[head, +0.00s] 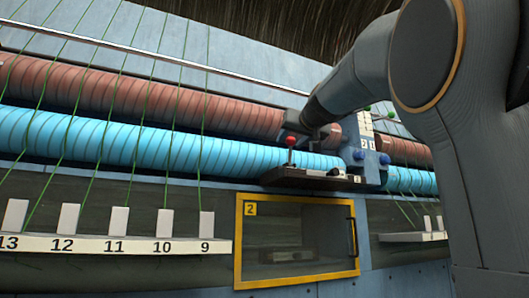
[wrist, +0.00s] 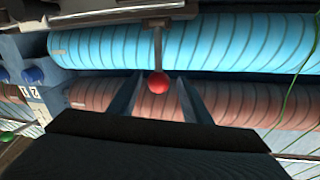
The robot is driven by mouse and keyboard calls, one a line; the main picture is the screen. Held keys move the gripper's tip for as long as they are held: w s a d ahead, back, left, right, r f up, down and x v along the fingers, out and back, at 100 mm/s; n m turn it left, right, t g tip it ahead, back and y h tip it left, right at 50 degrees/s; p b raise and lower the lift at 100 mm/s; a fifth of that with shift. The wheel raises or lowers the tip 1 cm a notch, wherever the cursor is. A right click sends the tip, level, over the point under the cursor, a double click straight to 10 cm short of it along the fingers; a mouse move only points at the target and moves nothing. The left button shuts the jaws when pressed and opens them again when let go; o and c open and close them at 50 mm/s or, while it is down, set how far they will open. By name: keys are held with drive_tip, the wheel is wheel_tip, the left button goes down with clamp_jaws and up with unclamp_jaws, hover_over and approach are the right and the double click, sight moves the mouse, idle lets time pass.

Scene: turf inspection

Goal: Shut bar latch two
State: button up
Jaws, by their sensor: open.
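A red ball knob (head: 290,141) tops a thin upright lever on a dark bar plate (head: 300,180), above a yellow-framed window marked 2 (head: 239,245). I take this lever to be bar latch two; its label on the plate is too small to read. In the wrist view the red knob (wrist: 158,82) shows between my two fingertips, with a gap on each side. My gripper (wrist: 158,92) is open and not closed on the knob. In the head view my gripper (head: 315,138) is close to the knob on its right, partly hidden by my arm.
A blue roller (head: 130,138) and a red-brown roller (head: 150,100) run behind the plate. Blue knobs (head: 372,157) stand on a bracket to the right. A white numbered rail (head: 110,245) with several tabs is at lower left. Green threads cross the rollers.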

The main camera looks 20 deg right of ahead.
drive_tip(key=shift+w+d+p, duration=0.25)
drive_tip(key=shift+w+p, duration=0.1)
drive_tip(key=shift+w, duration=0.85)
drive_tip(key=shift+w+d+p, duration=0.25)
drive_tip(key=shift+w+p, duration=0.05)
drive_tip(key=shift+w, duration=0.9)
clamp_jaws()
